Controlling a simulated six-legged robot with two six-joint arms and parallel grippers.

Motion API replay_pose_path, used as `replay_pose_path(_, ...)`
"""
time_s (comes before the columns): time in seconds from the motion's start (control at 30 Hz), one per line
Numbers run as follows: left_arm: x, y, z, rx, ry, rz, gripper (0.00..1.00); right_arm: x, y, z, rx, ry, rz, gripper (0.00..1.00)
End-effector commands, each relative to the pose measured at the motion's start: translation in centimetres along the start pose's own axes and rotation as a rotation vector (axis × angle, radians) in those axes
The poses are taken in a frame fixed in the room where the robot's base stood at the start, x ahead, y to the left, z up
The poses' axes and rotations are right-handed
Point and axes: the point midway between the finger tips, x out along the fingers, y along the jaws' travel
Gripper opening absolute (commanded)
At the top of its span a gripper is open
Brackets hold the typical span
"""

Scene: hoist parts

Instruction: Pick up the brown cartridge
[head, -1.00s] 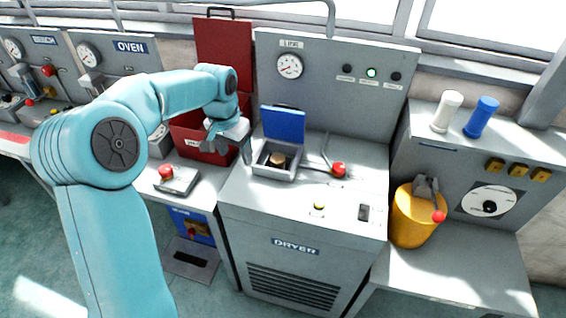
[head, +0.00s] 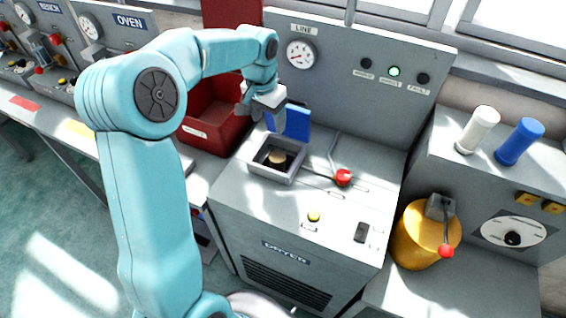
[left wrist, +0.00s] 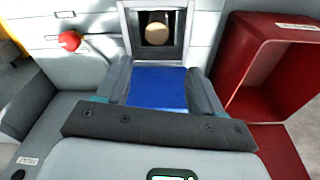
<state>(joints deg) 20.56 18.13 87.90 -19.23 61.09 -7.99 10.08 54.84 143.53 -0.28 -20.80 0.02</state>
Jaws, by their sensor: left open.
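The brown cartridge (head: 277,157) sits upright in the square grey well (head: 291,174) on top of the dryer, and only its round tan top shows clearly. It also shows in the left wrist view (left wrist: 70,41) or beside it as a tan disc inside the dark well (left wrist: 155,33). The blue lid (head: 297,121) stands open behind the well. My left gripper (head: 266,118) is open and empty, above and to the left of the well, near the lid. In the left wrist view its two fingers (left wrist: 160,85) frame the blue lid. My right gripper is not in view.
A red-knobbed lever (head: 343,177) lies right of the well. A deep red bin (head: 214,118) stands left of the dryer. A yellow canister (head: 418,240), a white cylinder (head: 478,130) and a blue cylinder (head: 520,142) are at the right.

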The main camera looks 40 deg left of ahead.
Motion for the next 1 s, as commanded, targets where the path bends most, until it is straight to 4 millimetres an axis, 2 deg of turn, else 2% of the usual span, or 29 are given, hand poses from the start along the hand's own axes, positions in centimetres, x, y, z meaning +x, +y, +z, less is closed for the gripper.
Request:
replay_pose_path(0.17, 1.9, 0.0, 0.6, 0.000, -0.006, 0.001, 0.67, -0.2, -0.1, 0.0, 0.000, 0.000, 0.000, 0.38)
replay_pose_path(0.4, 7.5, 0.1, 1.0, -0.001, -0.007, 0.001, 0.67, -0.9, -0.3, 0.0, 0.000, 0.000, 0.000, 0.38)
replay_pose_path(0.5, 9.3, 0.2, 1.0, -0.001, -0.004, 0.001, 0.67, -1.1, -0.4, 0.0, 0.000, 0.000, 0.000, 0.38)
replay_pose_path(0.77, 11.6, 0.3, 0.7, 0.000, -0.003, 0.001, 0.67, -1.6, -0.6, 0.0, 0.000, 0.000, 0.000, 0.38)
replay_pose_path(1.0, 15.4, 0.6, 0.2, 0.000, -0.003, 0.001, 0.67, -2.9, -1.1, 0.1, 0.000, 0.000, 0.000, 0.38)
